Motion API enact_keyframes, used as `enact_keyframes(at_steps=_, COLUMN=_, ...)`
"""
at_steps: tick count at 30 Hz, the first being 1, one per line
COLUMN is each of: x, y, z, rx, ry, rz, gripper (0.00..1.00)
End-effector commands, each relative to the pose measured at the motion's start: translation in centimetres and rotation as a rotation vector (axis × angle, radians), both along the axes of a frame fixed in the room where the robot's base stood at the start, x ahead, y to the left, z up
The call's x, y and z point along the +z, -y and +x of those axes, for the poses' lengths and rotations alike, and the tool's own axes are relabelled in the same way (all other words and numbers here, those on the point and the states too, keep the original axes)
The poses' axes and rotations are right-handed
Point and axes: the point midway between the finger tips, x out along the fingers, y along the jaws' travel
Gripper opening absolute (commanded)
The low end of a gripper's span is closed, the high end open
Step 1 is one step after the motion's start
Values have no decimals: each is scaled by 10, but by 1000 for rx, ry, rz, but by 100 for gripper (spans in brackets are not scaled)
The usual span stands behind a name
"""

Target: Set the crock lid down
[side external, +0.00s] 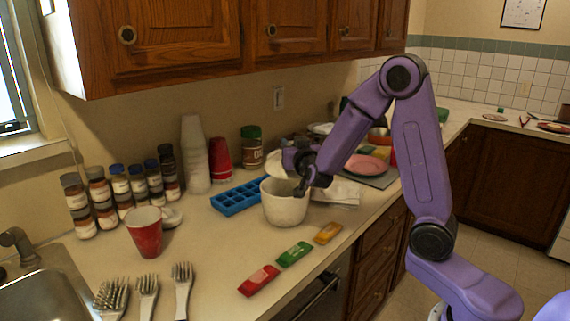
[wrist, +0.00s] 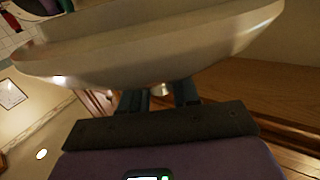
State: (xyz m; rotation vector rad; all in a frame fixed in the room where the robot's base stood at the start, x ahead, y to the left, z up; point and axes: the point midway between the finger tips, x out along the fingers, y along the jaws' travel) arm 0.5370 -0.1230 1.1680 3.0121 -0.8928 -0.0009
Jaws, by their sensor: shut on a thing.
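The crock (side external: 285,207) is a cream pot standing upright on the counter (side external: 215,255), with its top uncovered. The crock lid (side external: 273,165) is a pale disc held tilted, nearly on edge, just above the back of the crock's rim. In the wrist view the lid (wrist: 150,50) fills the upper part, seen close. My gripper (side external: 288,160) is shut on the lid, and its two dark fingers (wrist: 160,95) close around a small knob. Whether the lid's lower edge touches the crock is hard to tell.
A blue ice tray (side external: 238,197) lies left of the crock. Red, green and yellow packets (side external: 294,254) lie in front. A pink plate (side external: 366,165) is behind my arm.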

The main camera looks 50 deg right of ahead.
Motion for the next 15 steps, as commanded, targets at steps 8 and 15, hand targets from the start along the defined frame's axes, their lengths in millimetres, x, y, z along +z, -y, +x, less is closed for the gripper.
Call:
enact_keyframes(at_steps=8, x=-23, y=5, z=20, rx=0, ry=3, rz=-1, gripper=0)
enact_keyframes(at_steps=15, x=-35, y=6, z=29, rx=1, ry=1, rz=-2, gripper=0)
